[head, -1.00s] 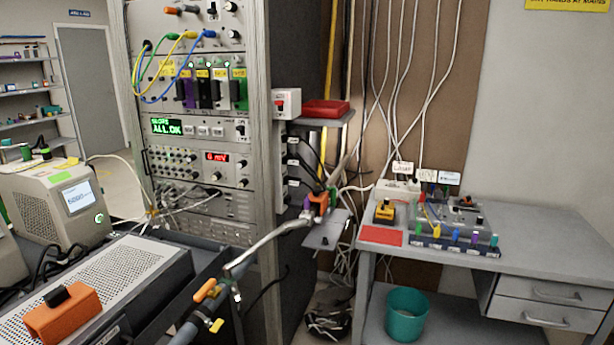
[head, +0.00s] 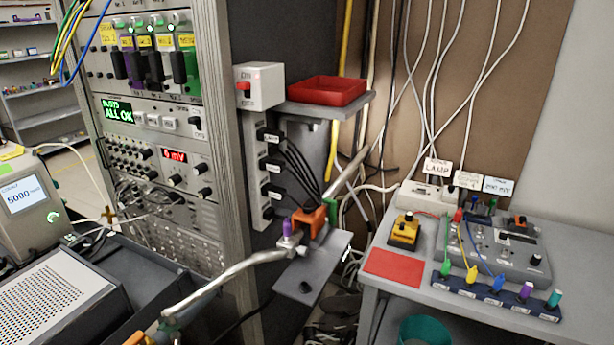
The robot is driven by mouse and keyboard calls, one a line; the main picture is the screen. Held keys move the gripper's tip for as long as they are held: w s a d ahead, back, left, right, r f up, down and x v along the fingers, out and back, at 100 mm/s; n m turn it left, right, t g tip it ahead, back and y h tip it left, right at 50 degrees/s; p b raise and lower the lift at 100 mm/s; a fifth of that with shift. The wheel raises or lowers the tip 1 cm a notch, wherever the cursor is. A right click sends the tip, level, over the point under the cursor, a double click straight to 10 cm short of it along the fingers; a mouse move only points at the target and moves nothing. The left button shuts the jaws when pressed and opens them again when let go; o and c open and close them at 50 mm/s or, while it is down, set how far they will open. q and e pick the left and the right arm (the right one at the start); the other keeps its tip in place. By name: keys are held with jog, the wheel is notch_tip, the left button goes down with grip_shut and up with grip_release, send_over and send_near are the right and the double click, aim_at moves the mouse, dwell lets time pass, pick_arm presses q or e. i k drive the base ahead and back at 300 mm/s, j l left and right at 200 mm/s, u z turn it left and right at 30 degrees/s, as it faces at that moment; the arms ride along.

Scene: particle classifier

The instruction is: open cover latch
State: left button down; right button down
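No part is plainly recognisable as the cover latch. An orange block (head: 310,222) sits at the end of a bent grey pipe (head: 232,272), above a small grey plate (head: 312,268), with a purple piece (head: 287,230) beside it. Another orange part (head: 136,338) is cut off at the bottom edge. A perforated metal box cover (head: 52,303) lies at lower left. Neither of my grippers is in view.
An instrument rack (head: 160,150) stands at left centre. A red tray (head: 327,90) rests on a small shelf. The grey desk (head: 390,292) at right carries a yellow device (head: 404,230), a red mat (head: 394,267) and a connector board. A teal bin (head: 425,330) stands below.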

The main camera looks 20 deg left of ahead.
aim_at(333, 205)
jog(key=i+l+u, duration=0.2)
jog(key=i, duration=0.25)
jog(key=i+u, duration=0.25)
jog(key=i, duration=0.2)
